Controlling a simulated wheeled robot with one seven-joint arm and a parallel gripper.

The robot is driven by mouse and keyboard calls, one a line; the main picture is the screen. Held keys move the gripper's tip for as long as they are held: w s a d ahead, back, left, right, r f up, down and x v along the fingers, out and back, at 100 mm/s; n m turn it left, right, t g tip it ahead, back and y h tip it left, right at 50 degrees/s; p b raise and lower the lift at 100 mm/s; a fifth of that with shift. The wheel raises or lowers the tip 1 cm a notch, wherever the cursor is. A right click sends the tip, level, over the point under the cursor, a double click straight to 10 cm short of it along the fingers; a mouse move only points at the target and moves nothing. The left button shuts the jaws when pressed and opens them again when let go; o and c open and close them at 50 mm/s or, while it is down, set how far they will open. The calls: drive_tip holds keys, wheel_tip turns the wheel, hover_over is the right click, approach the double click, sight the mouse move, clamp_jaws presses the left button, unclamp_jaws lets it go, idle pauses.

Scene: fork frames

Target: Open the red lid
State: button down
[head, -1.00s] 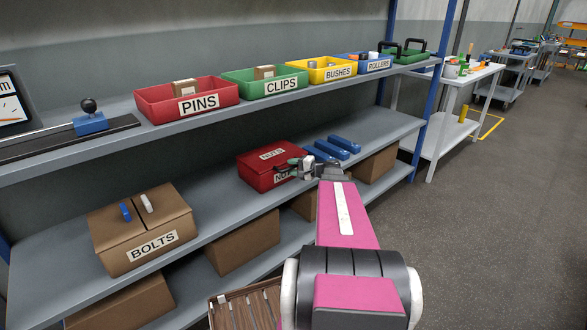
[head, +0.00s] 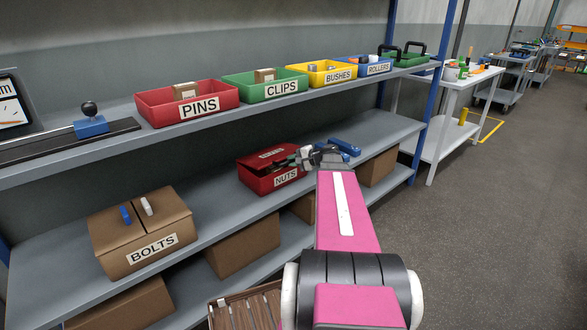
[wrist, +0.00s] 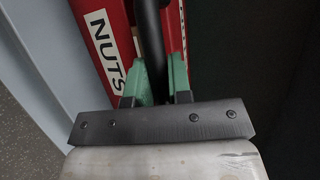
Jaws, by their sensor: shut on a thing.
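The red box labelled NUTS (head: 262,185) stands on the lower shelf. Its red lid (head: 258,158) is tilted up at the front, with a dark gap between lid and box. My gripper (head: 291,162) is at the lid's front right in the head view. In the wrist view my gripper (wrist: 155,78) has its green fingers on both sides of a black handle (wrist: 152,30), shut on it. A red surface with a NUTS label (wrist: 107,45) lies beside the handle. The inside of the box is hidden.
Blue parts (head: 342,147) lie on the shelf just right of the box, partly behind my gripper. The upper shelf (head: 200,128) with several bins runs above. A cardboard BOLTS box (head: 140,230) stands to the left, with bare shelf between.

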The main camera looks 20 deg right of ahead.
drive_tip(key=w+a+r+g+h, duration=0.1)
drive_tip(key=w+r, duration=0.1)
drive_tip(key=r, duration=0.3)
drive_tip(key=w+r+m+g, duration=0.1)
drive_tip(key=w+r+g, duration=0.1)
drive_tip(key=r, duration=0.3)
drive_tip(key=shift+w+a+r+h, duration=0.25)
drive_tip(key=shift+w+a+h, duration=0.1)
drive_tip(key=shift+w+h, duration=0.1)
drive_tip(key=c, duration=1.1)
unclamp_jaws()
drive_tip(key=v, duration=1)
drive_tip(key=shift+s+d+r, duration=0.1)
drive_tip(key=shift+d+r, duration=0.15)
